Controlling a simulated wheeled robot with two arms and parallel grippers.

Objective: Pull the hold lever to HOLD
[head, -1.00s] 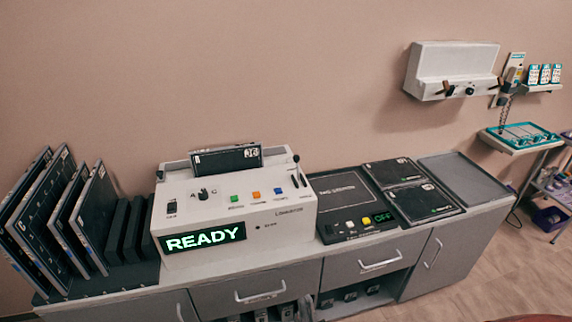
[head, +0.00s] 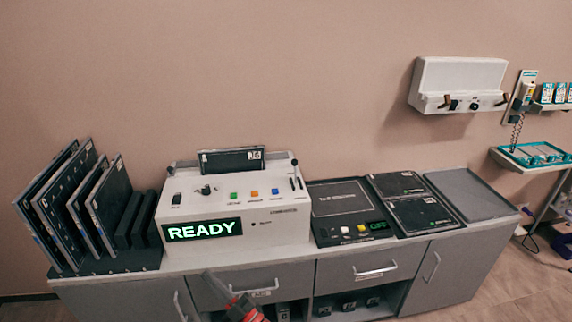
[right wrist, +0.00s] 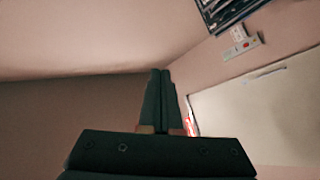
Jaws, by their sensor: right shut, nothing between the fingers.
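A white console (head: 240,232) with a lit READY display (head: 203,230) stands on the counter. A thin lever with a dark knob (head: 295,163) stands up at the right end of its top, beside a dark slot; the lettering there is too small to read. My right gripper (head: 208,276) is low in front of the counter, below the console and apart from the lever. In the right wrist view its dark fingers (right wrist: 160,76) are together with nothing between them. The lever does not show in that view. My left gripper is not in view.
Upright dark panels (head: 75,205) stand in a rack at the left. A dark panel unit (head: 345,225) with an OFF display and flat dark plates (head: 420,213) lie right of the console. Drawer handles (head: 375,273) stick out from the cabinet front. A white unit (head: 455,85) hangs on the wall.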

